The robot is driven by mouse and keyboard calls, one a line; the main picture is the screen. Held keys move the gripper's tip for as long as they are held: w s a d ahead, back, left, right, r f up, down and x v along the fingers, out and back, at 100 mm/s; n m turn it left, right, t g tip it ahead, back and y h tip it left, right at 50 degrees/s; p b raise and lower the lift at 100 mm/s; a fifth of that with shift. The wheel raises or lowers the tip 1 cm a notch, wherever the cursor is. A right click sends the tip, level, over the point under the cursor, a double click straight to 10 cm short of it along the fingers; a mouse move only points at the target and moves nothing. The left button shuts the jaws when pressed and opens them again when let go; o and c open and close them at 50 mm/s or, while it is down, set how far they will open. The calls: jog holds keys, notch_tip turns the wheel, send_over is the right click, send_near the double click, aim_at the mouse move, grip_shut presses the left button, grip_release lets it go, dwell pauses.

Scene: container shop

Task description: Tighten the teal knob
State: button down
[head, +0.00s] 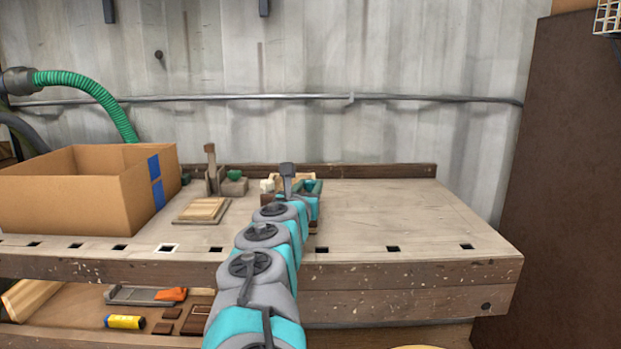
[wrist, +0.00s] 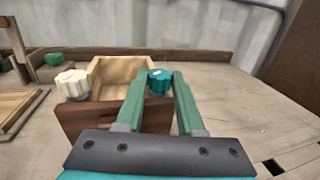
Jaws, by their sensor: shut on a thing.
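The teal knob (wrist: 160,80) is a ribbed round knob with a small pale mark on top, at the right end of a wooden block (wrist: 112,118) in the wrist view. My gripper (wrist: 161,76) has one finger on each side of the knob and is shut on it. A cream knob (wrist: 72,83) sits on the left end of the same block, apart from my fingers. In the head view my arm reaches over the workbench (head: 400,215) to the block and hides much of it.
A cardboard box (head: 65,205) with blue tape stands at the bench's left. A wooden fixture with an upright post (head: 211,168) and a green knob (head: 235,175) is left of my arm. The bench's right side is clear. A brown panel (head: 570,160) rises at the far right.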

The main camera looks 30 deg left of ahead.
jog(key=shift+a+m+t+h+p, duration=0.2)
jog(key=shift+m+h, duration=0.45)
jog(key=shift+h, duration=0.35)
jog(key=shift+a+m+t+h+p, duration=0.15)
jog(key=shift+m+h, duration=0.5)
jog(key=shift+h, duration=0.35)
jog(key=shift+m+h, duration=0.4)
jog(key=shift+h, duration=0.3)
jog(key=shift+a+m+h, duration=0.1)
jog(key=shift+m+h, duration=0.2)
jog(key=shift+h, duration=0.1)
jog(key=shift+m+h+p, duration=0.3)
jog(key=shift+m+h, duration=0.1)
jog(key=shift+h, duration=0.3)
jog(key=shift+m+h, duration=0.5)
jog(key=shift+h, duration=0.2)
jog(key=c, duration=0.5)
grip_release()
